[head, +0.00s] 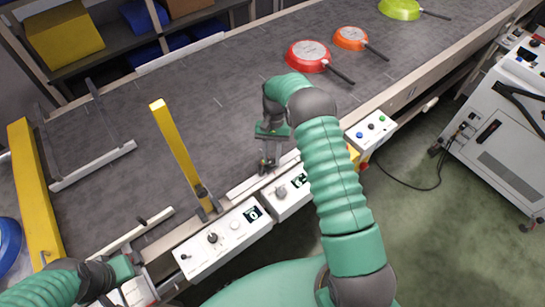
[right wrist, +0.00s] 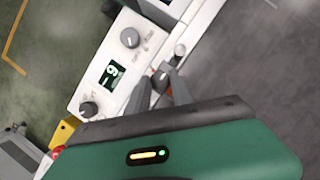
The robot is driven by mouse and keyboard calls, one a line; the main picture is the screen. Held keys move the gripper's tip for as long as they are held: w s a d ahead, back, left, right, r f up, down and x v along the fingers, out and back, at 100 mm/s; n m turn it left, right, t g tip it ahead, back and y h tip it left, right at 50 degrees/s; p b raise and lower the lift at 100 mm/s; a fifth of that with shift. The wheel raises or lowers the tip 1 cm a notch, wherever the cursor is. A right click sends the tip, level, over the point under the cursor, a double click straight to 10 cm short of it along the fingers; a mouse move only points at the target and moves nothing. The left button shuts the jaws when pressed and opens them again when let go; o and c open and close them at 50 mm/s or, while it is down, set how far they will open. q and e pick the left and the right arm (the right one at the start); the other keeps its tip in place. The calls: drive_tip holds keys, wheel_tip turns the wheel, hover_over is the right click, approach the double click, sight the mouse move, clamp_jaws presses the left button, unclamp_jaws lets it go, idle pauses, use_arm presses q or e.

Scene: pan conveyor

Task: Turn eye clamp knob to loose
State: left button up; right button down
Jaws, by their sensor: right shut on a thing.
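My right gripper (head: 268,168) is at the conveyor's near rail, above the white control boxes, pointing down. In the right wrist view its two fingers (right wrist: 161,88) are closed around a small dark knob (right wrist: 160,77) beside the rail. The fingers partly hide this knob, and its turn position cannot be read. A short grey cylindrical piece (right wrist: 180,50) sits just beyond the fingertips. My left gripper (head: 122,268) is at the lower left, near the conveyor's near edge; its fingers cannot be made out.
Control boxes with knobs and green displays (head: 253,214) line the near rail; another knob (right wrist: 130,38) is close to my fingers. A yellow post (head: 178,150) stands left of my right gripper. Red (head: 307,55), orange (head: 350,38) and green (head: 399,9) pans lie farther along the belt.

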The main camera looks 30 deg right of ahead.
drive_tip(key=shift+w+a+n, duration=0.1)
drive_tip(key=shift+a+n, duration=0.05)
drive_tip(key=shift+n, duration=0.35)
drive_tip(key=c, duration=1.5)
unclamp_jaws()
drive_tip(key=o, duration=0.4)
drive_tip(key=shift+w, duration=0.15)
drive_tip(key=shift+c, duration=0.2)
